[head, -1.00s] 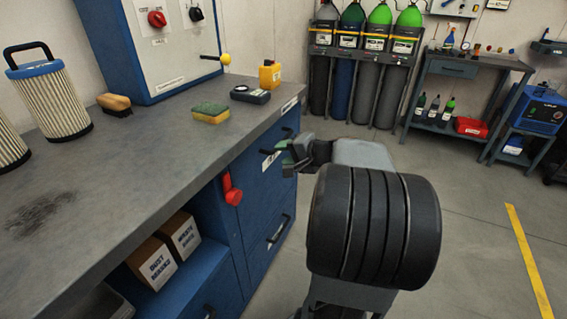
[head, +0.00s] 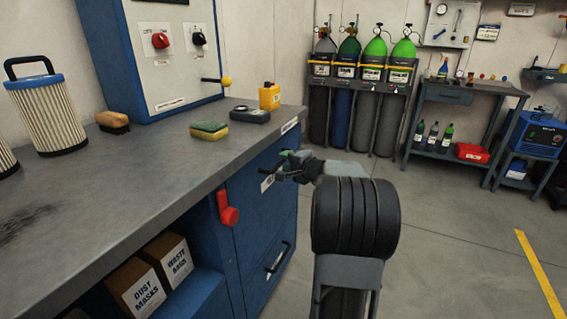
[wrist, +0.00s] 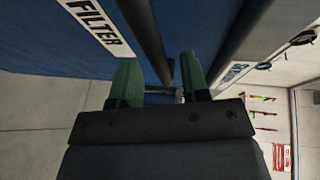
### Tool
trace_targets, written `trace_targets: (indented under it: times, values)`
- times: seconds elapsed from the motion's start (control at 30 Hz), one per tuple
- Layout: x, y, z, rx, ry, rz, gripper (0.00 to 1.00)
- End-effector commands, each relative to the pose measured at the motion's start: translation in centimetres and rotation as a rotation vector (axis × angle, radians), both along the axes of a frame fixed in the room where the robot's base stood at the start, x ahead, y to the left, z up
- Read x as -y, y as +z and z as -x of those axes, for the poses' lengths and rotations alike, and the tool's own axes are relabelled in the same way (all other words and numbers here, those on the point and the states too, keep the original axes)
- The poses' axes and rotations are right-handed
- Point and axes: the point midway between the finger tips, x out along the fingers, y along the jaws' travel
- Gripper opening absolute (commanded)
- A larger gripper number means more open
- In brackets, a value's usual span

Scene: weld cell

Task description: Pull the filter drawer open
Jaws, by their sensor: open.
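The filter drawer is the blue upper drawer front (head: 259,164) at the right end of the bench, and it looks shut. Its white label (head: 267,183) shows beside my gripper; in the wrist view the label (wrist: 97,28) reads FILTER. My gripper (head: 290,164) is at the drawer front, mostly side-on in the head view, and hides the drawer's handle there. In the wrist view my gripper (wrist: 160,78) is open, with green fingertips apart. The dark bar handle (wrist: 147,40) runs between the fingertips. I cannot tell whether either finger touches it.
A red lever (head: 228,208) sticks out from the cabinet left of the drawers. A lower drawer handle (head: 278,257) is below. The grey bench top (head: 150,170) overhangs and holds a sponge (head: 209,130) and a yellow bottle (head: 269,96). The floor to the right is clear.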

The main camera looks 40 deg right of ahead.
Motion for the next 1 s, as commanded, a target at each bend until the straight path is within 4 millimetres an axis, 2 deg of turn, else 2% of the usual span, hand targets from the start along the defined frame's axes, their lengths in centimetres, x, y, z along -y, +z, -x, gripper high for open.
trace_targets:
  times: [0.2,0.6,1.0]
  values:
    - [-0.2,-0.4,-1.9,-0.001,0.001,0.000,0.42]
    - [-0.2,-0.4,-2.3,0.000,0.000,0.000,0.42]
    - [-0.2,-0.5,-2.3,-0.001,0.000,0.000,0.05]
